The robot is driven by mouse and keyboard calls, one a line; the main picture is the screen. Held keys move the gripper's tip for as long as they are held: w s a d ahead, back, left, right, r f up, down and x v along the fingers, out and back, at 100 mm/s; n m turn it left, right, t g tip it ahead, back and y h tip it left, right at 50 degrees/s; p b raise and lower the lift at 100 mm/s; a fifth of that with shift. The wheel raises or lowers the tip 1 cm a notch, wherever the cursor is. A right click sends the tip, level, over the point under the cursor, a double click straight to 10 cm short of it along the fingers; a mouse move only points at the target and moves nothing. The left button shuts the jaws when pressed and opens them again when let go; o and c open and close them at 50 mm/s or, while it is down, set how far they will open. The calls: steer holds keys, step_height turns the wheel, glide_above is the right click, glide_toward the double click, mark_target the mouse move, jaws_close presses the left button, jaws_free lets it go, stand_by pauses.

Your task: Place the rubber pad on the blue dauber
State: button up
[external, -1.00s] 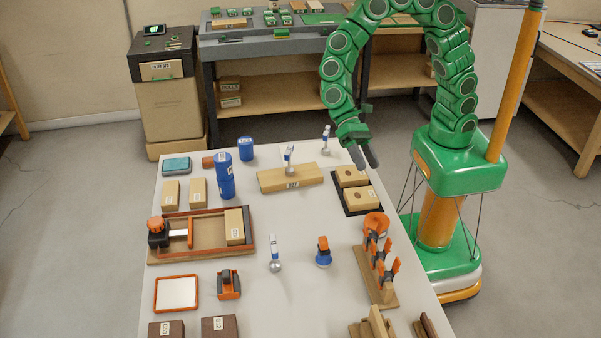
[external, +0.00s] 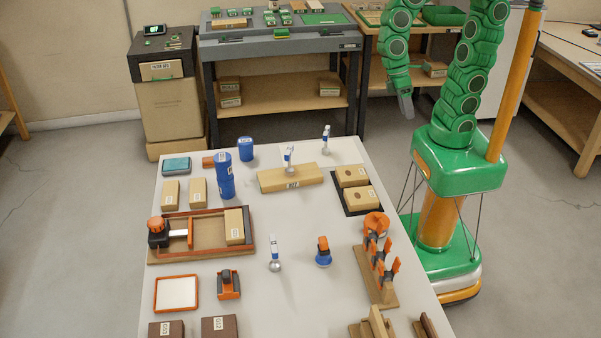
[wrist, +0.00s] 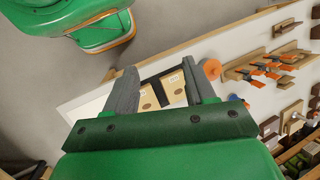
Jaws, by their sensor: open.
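A small stamp-like tool with a blue base and orange top (external: 323,252) stands upright on the white table; it may be the blue dauber. A flat teal pad (external: 176,165) lies at the table's far left; I cannot tell whether it is the rubber pad. A flat white pad in an orange frame (external: 176,293) lies at the near left.
Two wooden blocks with holes (external: 355,188) sit on a dark tray at the right edge. An orange-clipped rack (external: 380,270) stands below them. Blue cylinders (external: 224,178) and a long wooden block (external: 290,178) stand at the back. Bare table surrounds the blue-based tool.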

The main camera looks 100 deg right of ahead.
steer(key=s+d+r+n+t+h, duration=0.1)
steer(key=s+d+h, duration=0.3)
steer(key=s+d, duration=0.4)
steer(key=d, duration=0.4)
steer(key=shift+s+n, duration=0.3)
steer(key=shift+s, duration=0.1)
steer(key=shift+a, duration=0.1)
